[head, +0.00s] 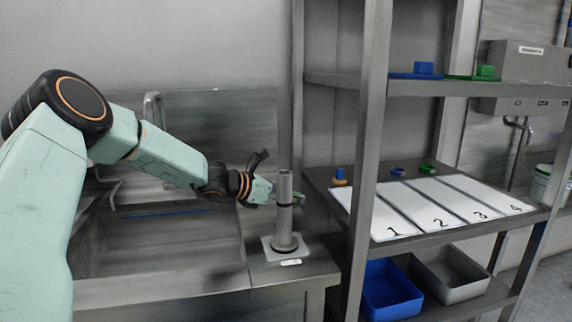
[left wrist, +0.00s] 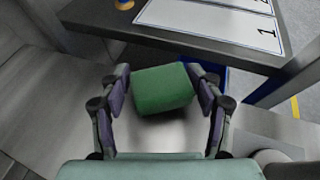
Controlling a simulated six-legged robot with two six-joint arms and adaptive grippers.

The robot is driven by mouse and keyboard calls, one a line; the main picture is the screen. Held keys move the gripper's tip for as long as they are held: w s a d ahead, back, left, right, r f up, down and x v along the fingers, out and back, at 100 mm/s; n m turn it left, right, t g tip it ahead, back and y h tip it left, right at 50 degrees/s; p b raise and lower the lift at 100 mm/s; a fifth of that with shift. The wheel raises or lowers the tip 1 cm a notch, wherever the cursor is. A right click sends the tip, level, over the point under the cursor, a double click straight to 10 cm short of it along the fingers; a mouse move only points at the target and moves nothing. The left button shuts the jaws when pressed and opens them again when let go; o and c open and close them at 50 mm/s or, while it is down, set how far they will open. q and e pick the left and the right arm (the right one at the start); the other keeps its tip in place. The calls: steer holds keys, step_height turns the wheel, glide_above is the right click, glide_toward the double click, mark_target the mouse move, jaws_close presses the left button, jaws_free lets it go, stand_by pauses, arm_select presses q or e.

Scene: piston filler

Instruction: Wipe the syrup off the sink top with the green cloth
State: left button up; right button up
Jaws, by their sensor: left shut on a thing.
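My left gripper (head: 272,190) reaches in from the left over the sink top (head: 320,262), behind a grey upright cylinder. In the left wrist view its fingers (left wrist: 163,88) stand on either side of the green cloth (left wrist: 163,90), a folded, block-like bundle, and are shut on it. The steel sink top also shows below the cloth in the left wrist view (left wrist: 160,134). In the head view the cylinder hides part of the gripper, and I cannot make out the cloth clearly there. I cannot make out any syrup. My right gripper is in neither view.
The grey cylinder (head: 284,212) stands on a pale plate close to the gripper. The sink basin (head: 170,245) is left. A rack post (head: 366,150) and a shelf with numbered white panels (head: 392,212) are right. A blue bin (head: 390,290) and grey bin (head: 450,277) sit below.

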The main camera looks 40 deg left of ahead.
arm_select(q)
steer(key=shift+w+d+r+p, duration=0.1)
steer(key=shift+w+r+p, duration=0.1)
steer(key=shift+r+p, duration=0.9)
step_height(320, 180, up, 3)
steer(key=shift+s+r+p, duration=0.1)
steer(key=shift+s+p, duration=0.05)
steer(key=shift+p, duration=0.8)
